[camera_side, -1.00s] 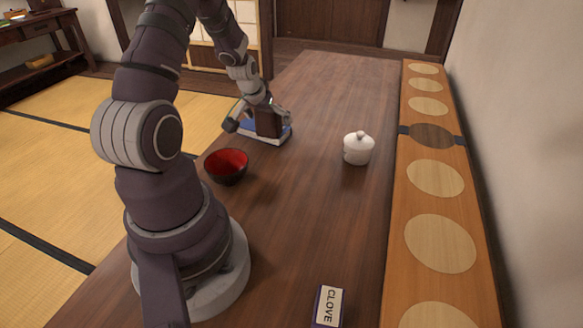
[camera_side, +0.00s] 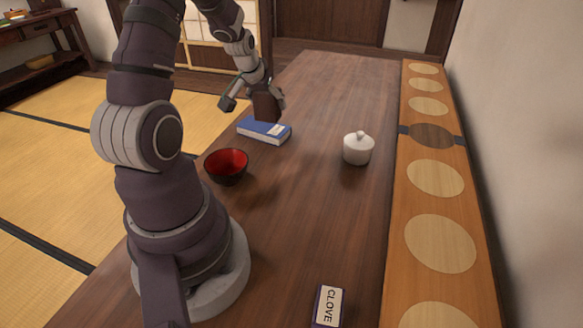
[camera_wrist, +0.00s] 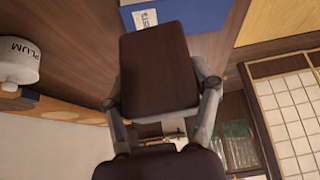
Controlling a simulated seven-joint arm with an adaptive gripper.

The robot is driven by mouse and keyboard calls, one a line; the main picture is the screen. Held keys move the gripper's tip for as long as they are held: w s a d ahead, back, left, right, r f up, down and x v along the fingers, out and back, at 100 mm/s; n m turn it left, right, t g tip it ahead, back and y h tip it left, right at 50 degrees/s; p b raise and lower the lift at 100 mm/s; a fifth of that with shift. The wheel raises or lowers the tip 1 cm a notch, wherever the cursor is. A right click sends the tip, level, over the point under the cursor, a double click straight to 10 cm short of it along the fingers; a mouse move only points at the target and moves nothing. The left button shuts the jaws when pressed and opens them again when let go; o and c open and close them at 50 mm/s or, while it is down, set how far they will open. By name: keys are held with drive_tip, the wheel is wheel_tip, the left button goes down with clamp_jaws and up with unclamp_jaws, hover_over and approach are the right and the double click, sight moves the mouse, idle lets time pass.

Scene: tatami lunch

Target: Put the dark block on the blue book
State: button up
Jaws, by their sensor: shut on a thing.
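The dark brown block (camera_side: 266,106) is held in my gripper (camera_side: 255,101), which is shut on it. In the wrist view the block (camera_wrist: 160,70) fills the space between the two fingers of my gripper (camera_wrist: 162,95). The blue book (camera_side: 258,130) lies flat on the table with a white label on its cover. In the side view the block's lower end overlaps the book's far edge; I cannot tell whether it is above or behind it. The book (camera_wrist: 205,14) also shows in the wrist view, partly hidden behind the block.
A red-lined dark bowl (camera_side: 227,166) stands close in front of the book. A lidded white jar (camera_side: 358,148) stands to the right; its PLUM label shows in the wrist view (camera_wrist: 18,62). A CLOVE box (camera_side: 327,306) lies near the front. The table's middle is clear.

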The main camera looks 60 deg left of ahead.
wheel_tip(320, 180, up, 4)
drive_tip(key=shift+r, duration=0.15)
drive_tip(key=a, duration=0.3)
drive_tip(key=shift+a, duration=0.35)
drive_tip(key=f, duration=0.8)
drive_tip(key=shift+a+f, duration=0.15)
drive_tip(key=shift+a, duration=0.05)
drive_tip(key=shift+f, duration=0.1)
drive_tip(key=o, duration=1.2)
